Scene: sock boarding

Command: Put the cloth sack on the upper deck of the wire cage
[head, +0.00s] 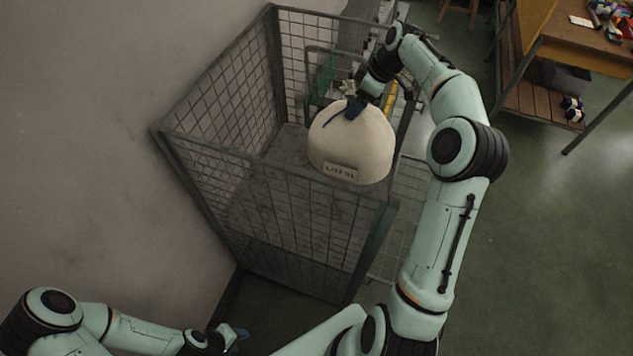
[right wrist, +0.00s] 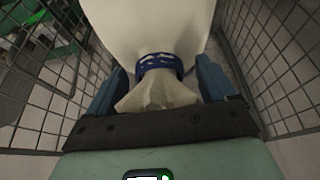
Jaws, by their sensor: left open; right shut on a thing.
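In the right wrist view the neck, tied with a blue cord (right wrist: 160,65), sits between the blue fingers of my right gripper (right wrist: 160,85), and the sack body (right wrist: 150,25) extends beyond. The wire cage (head: 215,120) has grey mesh walls around a grey upper deck (head: 265,190). The sack is over the deck's right part; whether it touches the deck I cannot tell. My left gripper (head: 232,335) is open and empty at the bottom, away from the cage.
A plain wall (head: 80,100) stands close to the cage's left side. A wooden workbench (head: 580,45) with coloured items is at the upper right. The green floor (head: 550,240) to the right is clear. Mesh walls (right wrist: 275,50) flank my right gripper in the wrist view.

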